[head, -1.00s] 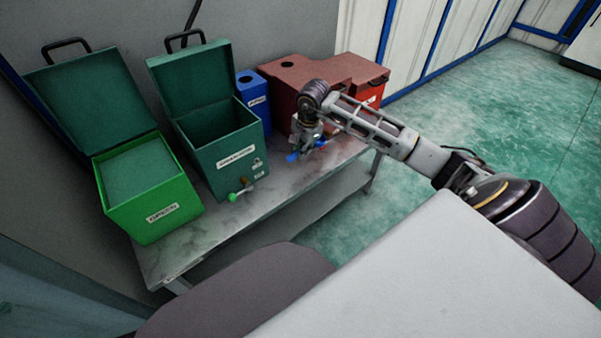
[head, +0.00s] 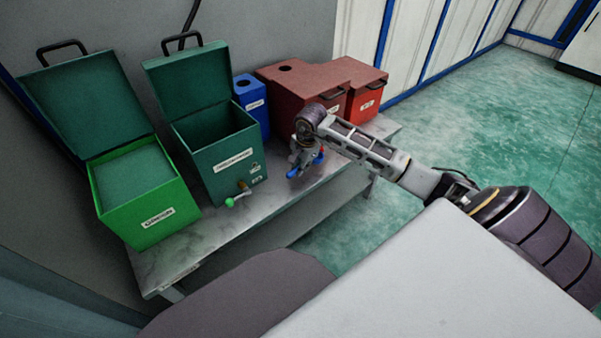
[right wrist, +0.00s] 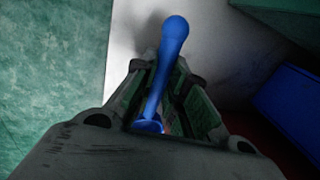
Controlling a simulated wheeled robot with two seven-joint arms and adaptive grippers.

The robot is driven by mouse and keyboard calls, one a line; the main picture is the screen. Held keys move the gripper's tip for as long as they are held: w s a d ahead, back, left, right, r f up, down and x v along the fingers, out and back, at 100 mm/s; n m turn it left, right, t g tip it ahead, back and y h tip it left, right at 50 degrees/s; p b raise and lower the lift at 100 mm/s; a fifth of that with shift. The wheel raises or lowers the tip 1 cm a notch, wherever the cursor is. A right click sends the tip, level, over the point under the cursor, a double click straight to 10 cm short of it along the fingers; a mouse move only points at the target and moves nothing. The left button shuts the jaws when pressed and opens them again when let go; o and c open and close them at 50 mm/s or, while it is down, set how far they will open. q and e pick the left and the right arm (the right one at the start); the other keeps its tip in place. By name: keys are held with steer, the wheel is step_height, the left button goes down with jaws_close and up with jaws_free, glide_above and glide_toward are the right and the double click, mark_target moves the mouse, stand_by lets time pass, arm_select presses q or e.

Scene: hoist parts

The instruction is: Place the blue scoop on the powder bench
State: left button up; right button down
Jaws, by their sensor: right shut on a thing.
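The blue scoop (head: 318,158) is in my right gripper (head: 303,164), over the bench's right part in the head view. In the right wrist view the scoop (right wrist: 165,70) sits between the fingers of the right gripper (right wrist: 165,105), its rounded end pointing away. The gripper is shut on it. I cannot tell whether the scoop touches the bench top. The powder bench (head: 190,245) is a grey metal table along the wall; its bare top also shows in the right wrist view (right wrist: 135,40). My left gripper is not in view.
On the bench stand a bright green box (head: 150,215) and a dark green box (head: 225,165), both with lids raised. A green-ended scoop (head: 231,202) lies before them. A blue container (head: 252,105), a brown box (head: 290,90) and a red box (head: 368,98) stand behind my gripper.

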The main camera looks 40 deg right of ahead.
mark_target(300, 178)
steer(key=x, duration=0.2)
steer(key=shift+s+f+b, duration=0.25)
steer(key=shift+f+b, duration=0.15)
steer(key=shift+f, duration=0.2)
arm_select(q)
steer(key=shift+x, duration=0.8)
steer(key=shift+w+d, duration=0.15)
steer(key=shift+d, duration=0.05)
arm_select(e)
steer(key=shift+f, duration=0.1)
steer(key=c, duration=1.4)
jaws_free()
steer(key=shift+c, duration=0.2)
